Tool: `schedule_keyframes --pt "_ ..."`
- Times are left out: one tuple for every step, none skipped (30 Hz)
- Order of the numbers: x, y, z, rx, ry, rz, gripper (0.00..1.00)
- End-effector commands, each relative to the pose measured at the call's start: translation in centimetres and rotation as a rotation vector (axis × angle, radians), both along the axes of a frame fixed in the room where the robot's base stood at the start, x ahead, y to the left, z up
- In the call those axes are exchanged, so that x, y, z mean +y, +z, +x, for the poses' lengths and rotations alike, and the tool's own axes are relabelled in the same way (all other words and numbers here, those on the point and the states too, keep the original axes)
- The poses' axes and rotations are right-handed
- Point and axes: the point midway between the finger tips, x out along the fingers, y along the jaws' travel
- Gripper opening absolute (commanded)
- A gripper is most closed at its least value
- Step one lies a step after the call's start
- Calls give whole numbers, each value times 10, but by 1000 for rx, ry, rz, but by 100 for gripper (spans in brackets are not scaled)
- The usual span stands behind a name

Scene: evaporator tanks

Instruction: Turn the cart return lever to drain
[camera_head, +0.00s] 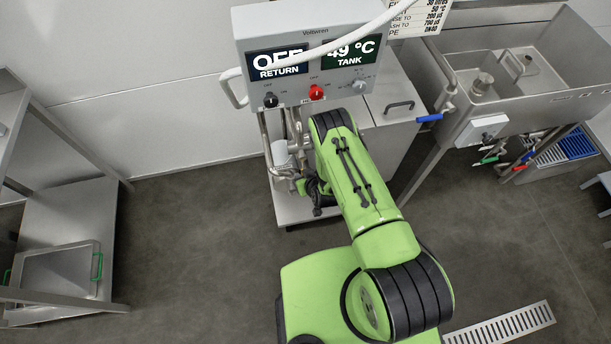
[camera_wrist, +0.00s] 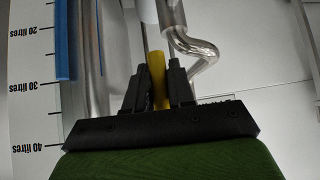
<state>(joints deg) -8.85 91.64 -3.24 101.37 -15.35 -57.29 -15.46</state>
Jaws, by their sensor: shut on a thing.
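The cart (camera_head: 289,211) has a grey control box with a screen (camera_head: 278,64) reading OFF RETURN and 49 °C TANK. In the wrist view, a yellow lever (camera_wrist: 157,68) stands between the two black fingers of my gripper (camera_wrist: 157,82), below a white part and beside bent steel pipe. My gripper is shut on this yellow lever. In the head view my gripper (camera_head: 312,190) is low at the cart's pipework, partly hidden by my green arm. The lever cannot be made out there.
A blue-handled valve (camera_head: 429,118) and a steel sink (camera_head: 540,60) are at the right. A white hose (camera_head: 345,40) crosses the control box. A steel rack (camera_head: 65,225) stands at the left. The floor between rack and cart is clear. A litre scale (camera_wrist: 30,90) shows in the wrist view.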

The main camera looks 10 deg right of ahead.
Motion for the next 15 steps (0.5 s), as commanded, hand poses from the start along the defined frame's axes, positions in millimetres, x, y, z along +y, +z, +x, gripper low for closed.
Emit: schedule_keyframes --pt "1 -2 -2 8 2 1 0" --pt "1 -2 -2 8 2 1 26" --pt "1 -2 -2 8 2 1 32" --pt "1 -2 -2 7 2 1 37" --pt "1 -2 -2 7 2 1 41" --pt "1 -1 -2 6 2 1 43" --pt "1 -1 -2 6 2 1 43" --pt "1 -1 -1 4 1 0 43" --pt "1 -1 -1 4 1 0 43" --pt "1 -1 -1 4 1 0 43" --pt "1 -1 -1 3 1 1 43" --pt "1 -1 -1 3 1 1 43" --pt "1 0 -1 3 1 1 43" --pt "0 1 -2 3 1 1 43" --pt "0 3 -4 3 1 1 43"
